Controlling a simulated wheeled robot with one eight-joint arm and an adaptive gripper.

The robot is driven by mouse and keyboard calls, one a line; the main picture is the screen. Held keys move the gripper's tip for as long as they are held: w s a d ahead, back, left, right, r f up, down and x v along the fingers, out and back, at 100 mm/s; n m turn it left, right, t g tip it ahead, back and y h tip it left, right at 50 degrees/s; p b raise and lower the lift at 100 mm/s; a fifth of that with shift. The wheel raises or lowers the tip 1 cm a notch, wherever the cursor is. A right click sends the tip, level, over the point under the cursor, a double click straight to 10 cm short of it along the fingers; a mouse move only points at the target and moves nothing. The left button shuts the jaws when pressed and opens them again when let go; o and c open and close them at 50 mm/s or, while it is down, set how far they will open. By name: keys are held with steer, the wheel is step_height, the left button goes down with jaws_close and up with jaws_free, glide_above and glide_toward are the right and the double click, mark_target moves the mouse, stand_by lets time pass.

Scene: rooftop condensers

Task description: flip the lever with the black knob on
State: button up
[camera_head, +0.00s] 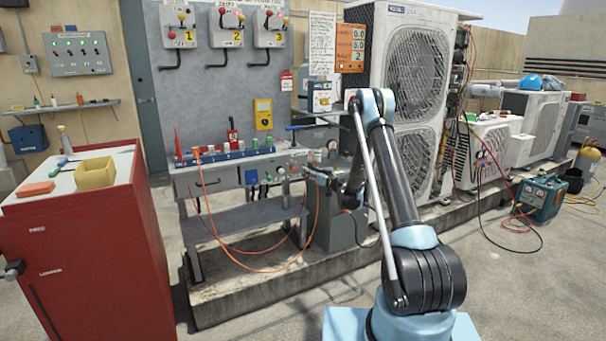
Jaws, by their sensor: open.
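I cannot make out a lever with a black knob for certain. My arm reaches over and bends down to the bench's right end. My gripper (311,172) is open there, dark and small, close to the right end of these controls. Whether it touches anything cannot be told. My arm hides part of that area.
A red cabinet (95,240) stands at left, tall condensers (415,80) behind my arm. Orange hoses (237,262) hang before the bench. A concrete ledge (250,297) runs below.

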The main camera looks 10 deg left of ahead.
steer(key=shift+x, duration=1.25)
steer(key=shift+c, duration=0.3)
jaws_close()
